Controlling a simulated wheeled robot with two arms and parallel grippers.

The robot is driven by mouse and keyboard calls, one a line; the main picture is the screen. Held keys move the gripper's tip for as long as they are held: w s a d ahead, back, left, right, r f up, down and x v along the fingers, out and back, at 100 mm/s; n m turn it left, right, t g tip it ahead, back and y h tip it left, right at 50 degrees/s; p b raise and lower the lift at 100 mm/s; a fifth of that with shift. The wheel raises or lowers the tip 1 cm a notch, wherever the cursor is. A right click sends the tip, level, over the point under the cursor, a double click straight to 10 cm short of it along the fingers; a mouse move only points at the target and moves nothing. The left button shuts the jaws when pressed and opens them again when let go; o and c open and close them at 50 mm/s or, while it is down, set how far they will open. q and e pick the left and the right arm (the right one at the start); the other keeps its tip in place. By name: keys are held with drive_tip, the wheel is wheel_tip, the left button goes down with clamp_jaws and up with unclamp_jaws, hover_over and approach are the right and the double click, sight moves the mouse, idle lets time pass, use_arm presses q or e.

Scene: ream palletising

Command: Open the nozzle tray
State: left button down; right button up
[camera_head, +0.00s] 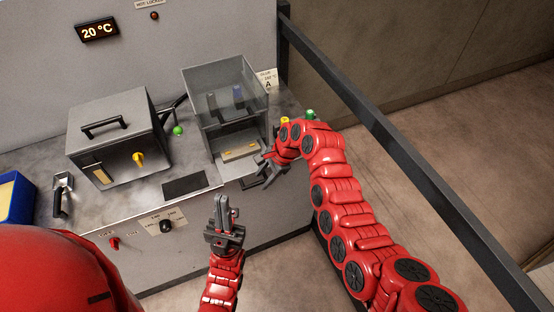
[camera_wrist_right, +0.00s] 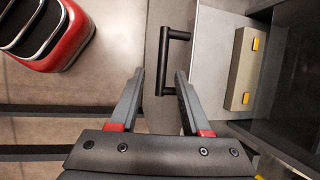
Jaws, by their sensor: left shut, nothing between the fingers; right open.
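The nozzle tray (camera_head: 226,168) is a light grey drawer low in the clear-covered machine. A block with yellow tabs (camera_head: 240,152) lies at it. In the right wrist view the tray (camera_wrist_right: 212,55) shows with its black bar handle (camera_wrist_right: 162,60) standing out from its front. My right gripper (camera_head: 259,174) is at the tray's front. It is open, and in the wrist view its fingertips (camera_wrist_right: 160,75) lie either side of the handle's lower part; I cannot tell whether they touch it. My left gripper (camera_head: 222,203) is shut and empty, in front of the bench.
The clear cover (camera_head: 222,90) stands above the tray. A grey box with a handle (camera_head: 115,130) and a blue bin (camera_head: 15,198) are on the left. A dark rail (camera_head: 370,120) runs along the right. Open floor lies before the bench.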

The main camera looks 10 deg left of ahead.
drive_tip(key=v, duration=1.6)
drive_tip(key=shift+p, duration=0.45)
drive_tip(key=shift+s, duration=0.1)
